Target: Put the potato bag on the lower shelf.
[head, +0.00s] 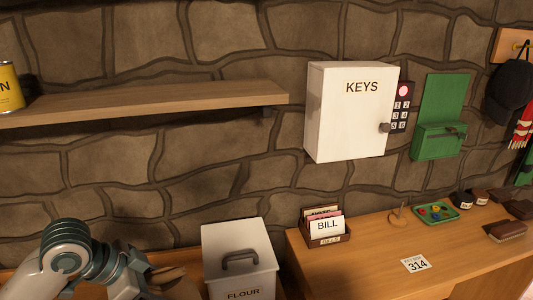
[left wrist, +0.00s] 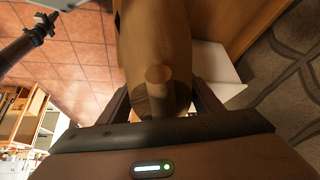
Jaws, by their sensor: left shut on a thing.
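A tan-brown bulky thing, which looks like the potato bag (left wrist: 155,35), fills the upper middle of the left wrist view, with a stubby neck at its near end. My left gripper (left wrist: 162,105) is shut on this end, one finger on each side. In the head view my left gripper (head: 150,283) is at the bottom left, partly cut off, with brown material beside it. The bag's lower part is out of the head view. A wooden shelf (head: 200,97) on the stone wall is above my left gripper. A lower wooden surface (head: 188,258) shows behind it.
A white flour bin (head: 238,245) stands just right of my left gripper. A yellow can (head: 9,88) is at the upper shelf's left end; the rest of that shelf is clear. A bill box (head: 326,228) stands on the desk (head: 370,262). A white key cabinet (head: 345,120) hangs above.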

